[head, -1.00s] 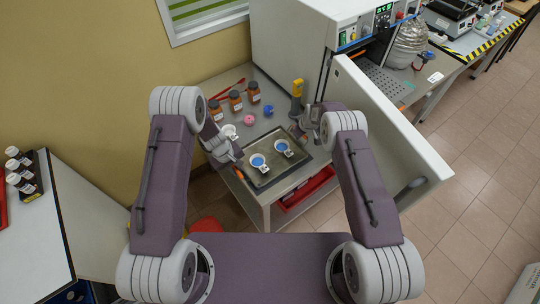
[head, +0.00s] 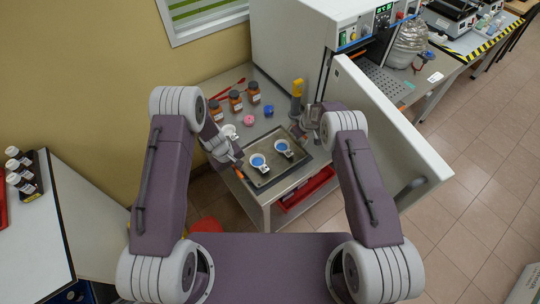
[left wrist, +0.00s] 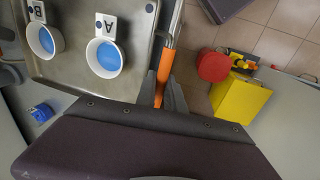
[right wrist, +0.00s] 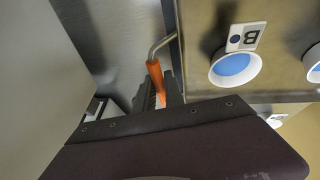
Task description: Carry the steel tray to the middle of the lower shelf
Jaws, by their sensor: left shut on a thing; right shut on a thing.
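The steel tray (head: 280,168) is over the front part of the steel bench in the head view. It carries two white dishes of blue liquid, dish A (left wrist: 105,58) and dish B (left wrist: 45,41), each with a letter card. My left gripper (head: 237,160) is shut on the tray's left orange handle (left wrist: 162,75). My right gripper (head: 302,132) is shut on the right orange handle (right wrist: 155,73). I cannot tell whether the tray touches the bench top. The lower shelf (head: 270,212) is mostly hidden under the bench top.
Several brown bottles (head: 236,102), a pink cap (head: 249,120), a blue cap (head: 268,111) and a yellow-topped object (head: 297,88) stand behind the tray. An open white door (head: 390,125) stands close to my right arm. A red bin (head: 308,188) sits under the bench top.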

